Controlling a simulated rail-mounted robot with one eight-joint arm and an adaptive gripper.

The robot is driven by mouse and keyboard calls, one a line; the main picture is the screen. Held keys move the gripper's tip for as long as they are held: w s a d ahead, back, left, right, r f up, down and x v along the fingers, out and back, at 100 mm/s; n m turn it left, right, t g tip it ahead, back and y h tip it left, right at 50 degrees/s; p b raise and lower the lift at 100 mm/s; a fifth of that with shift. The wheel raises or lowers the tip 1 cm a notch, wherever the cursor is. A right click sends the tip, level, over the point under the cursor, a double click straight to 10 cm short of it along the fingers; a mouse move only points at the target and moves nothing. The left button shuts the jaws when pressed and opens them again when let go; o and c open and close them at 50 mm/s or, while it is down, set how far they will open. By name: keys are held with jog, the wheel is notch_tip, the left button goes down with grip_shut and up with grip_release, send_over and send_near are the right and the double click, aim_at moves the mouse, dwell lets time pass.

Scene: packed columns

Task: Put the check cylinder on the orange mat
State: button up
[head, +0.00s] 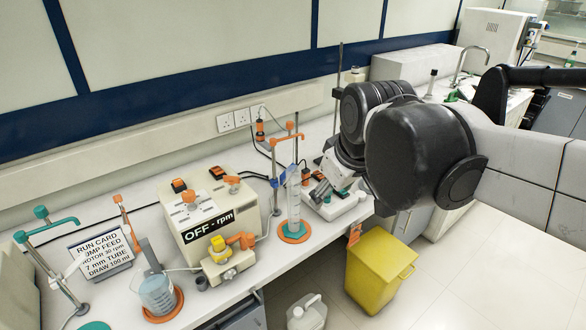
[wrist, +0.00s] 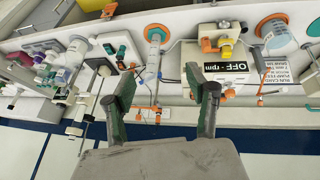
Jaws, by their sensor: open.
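A tall clear graduated cylinder (head: 294,200) stands upright on an orange mat (head: 292,238) at the bench's front edge, under an orange-clamped stand. A wider clear vessel with bluish liquid (head: 156,294) stands on another orange mat (head: 176,306) at the left. No label tells me which is the check cylinder. The wrist view shows the tall cylinder (wrist: 152,64) and the liquid vessel (wrist: 275,38) upside down. My gripper (head: 331,193) is open and empty, right of the tall cylinder in the head view. In the wrist view, my gripper (wrist: 160,75) has its fingers spread either side of that cylinder's image.
A pump box reading "OFF - rpm" (head: 209,226) stands between the two vessels, with tubing around it. A run card (head: 102,255) and a teal-clamped stand (head: 50,262) are at the left. A teal mat (head: 95,326) lies at the front left. A yellow bin (head: 379,273) stands on the floor.

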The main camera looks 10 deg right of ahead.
jog(key=s+f+m+t, duration=0.1)
jog(key=s+f+m, duration=0.3)
jog(key=s, duration=0.4)
jog(key=shift+f+t, duration=0.15)
jog(key=shift+t, duration=0.25)
notch_tip(320, 180, down, 5)
jog(key=b, duration=0.4)
jog(key=shift+r+b, duration=0.2)
jog(key=shift+b, duration=0.15)
